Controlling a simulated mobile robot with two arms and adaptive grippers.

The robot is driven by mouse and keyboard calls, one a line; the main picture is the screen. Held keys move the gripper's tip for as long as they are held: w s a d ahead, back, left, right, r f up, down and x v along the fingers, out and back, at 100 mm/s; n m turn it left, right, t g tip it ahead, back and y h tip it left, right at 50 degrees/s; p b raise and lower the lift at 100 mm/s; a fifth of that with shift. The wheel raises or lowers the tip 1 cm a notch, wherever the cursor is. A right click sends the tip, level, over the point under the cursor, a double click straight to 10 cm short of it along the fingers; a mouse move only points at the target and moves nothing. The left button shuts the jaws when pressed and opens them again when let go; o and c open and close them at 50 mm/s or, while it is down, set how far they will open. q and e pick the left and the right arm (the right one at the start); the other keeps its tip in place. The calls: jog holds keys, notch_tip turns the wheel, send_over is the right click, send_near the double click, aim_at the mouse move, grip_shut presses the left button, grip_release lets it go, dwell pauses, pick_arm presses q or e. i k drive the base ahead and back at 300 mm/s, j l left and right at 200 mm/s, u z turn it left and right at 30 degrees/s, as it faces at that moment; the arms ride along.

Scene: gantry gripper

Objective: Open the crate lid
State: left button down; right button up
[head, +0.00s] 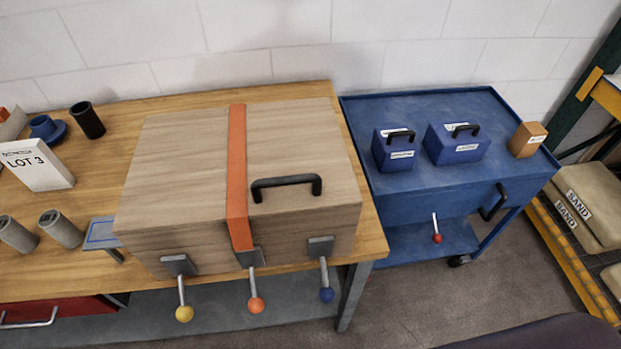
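The wooden crate (185,215) stands on the wooden workbench, and its lid (185,150) lies flat and shut on top. A black handle (286,184) is fixed to the right part of the lid. An orange strap (237,165) runs across the lid from back to front and down the front face. Three latches with levers hang on the crate's front: one with a yellow knob (184,314), one with an orange-red knob (256,305) at the strap's end, and one with a blue knob (327,295). All three levers point downward. Neither gripper shows in the head view.
A blue cart (420,107) at right carries two blue boxes (396,150) (457,143) and a small wooden block (527,139). A LOT 3 sign (37,165), dark cup (87,120) and grey cylinders (60,229) stand left of the crate. Sandbags (590,205) lie far right.

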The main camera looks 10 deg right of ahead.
aim_at(239, 173)
jog(key=i+l, duration=0.1)
jog(key=l, duration=1.4)
jog(key=u, duration=0.05)
